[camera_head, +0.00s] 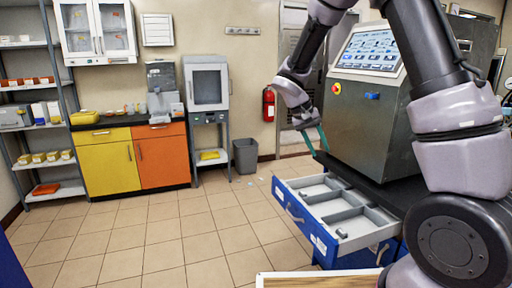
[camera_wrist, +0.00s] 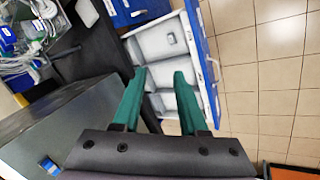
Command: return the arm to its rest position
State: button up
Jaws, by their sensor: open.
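My arm reaches in from the right of the head view, its upper links bent over toward the bench. My gripper (camera_head: 322,142) hangs above the far end of an open drawer. In the wrist view its two teal fingers (camera_wrist: 160,76) are apart, with nothing between them. The blue drawer (camera_head: 292,207) has grey compartments and is pulled out below the gripper; it also shows in the wrist view (camera_wrist: 206,62). A small grey piece (camera_wrist: 171,38) lies in one compartment.
A grey machine with a screen (camera_head: 368,50) stands on the dark bench close to my arm. A bin (camera_head: 245,156), a yellow and orange cabinet (camera_head: 108,168) and a shelf rack (camera_head: 40,122) line the back. The tiled floor at left is mostly clear.

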jog(key=s+d+r+m+t+y, duration=0.1)
jog(key=s+d+r+t+y, duration=0.1)
jog(key=s+r, duration=0.8)
jog(key=s+d+r+m+t+y, duration=0.1)
jog(key=s+r+t+y, duration=0.3)
jog(key=s+r, duration=0.5)
jog(key=s+d+y, duration=0.1)
jog(key=s, duration=0.2)
jog(key=shift+s+d+r+m+t, duration=0.3)
jog(key=shift+d+r+m, duration=0.1)
